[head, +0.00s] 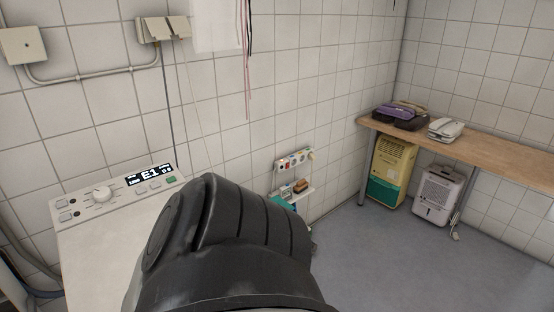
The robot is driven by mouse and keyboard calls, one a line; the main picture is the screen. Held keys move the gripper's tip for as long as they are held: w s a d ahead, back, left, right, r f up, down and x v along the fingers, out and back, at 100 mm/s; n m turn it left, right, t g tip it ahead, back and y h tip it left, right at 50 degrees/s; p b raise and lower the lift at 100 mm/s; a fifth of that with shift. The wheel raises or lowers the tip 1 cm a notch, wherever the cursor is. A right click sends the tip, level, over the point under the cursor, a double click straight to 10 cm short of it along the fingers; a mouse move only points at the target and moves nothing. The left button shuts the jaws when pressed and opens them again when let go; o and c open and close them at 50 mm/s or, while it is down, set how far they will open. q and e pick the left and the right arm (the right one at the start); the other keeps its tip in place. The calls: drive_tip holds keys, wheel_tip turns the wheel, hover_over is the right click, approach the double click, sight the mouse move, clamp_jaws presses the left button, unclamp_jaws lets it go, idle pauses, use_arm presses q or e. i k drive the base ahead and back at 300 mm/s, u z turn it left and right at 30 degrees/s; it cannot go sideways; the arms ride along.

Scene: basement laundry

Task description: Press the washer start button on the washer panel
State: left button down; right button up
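The washer (90,250) stands at the left, its pale top partly hidden by a dark arm link of mine. Its control panel (118,212) runs along the back edge against the tiled wall. The panel has a round white knob (102,194), several small buttons and a black display (149,175) that seems to read "E1". A green button (171,180) sits at the panel's right end, below the display. It is the only green one; I cannot read a label on it. Neither of my grippers is in view.
A wooden bench (500,148) at the right carries a purple-and-dark item (398,113) and a white device (446,129). Below it stand a yellow-green unit (391,172) and a white unit (437,194). Grey floor is open at lower right.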

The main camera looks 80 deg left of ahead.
sight(171, 179)
drive_tip(key=i, duration=1.15)
drive_tip(key=u, duration=2.45)
drive_tip(key=i, duration=2.15)
drive_tip(key=u, duration=2.15)
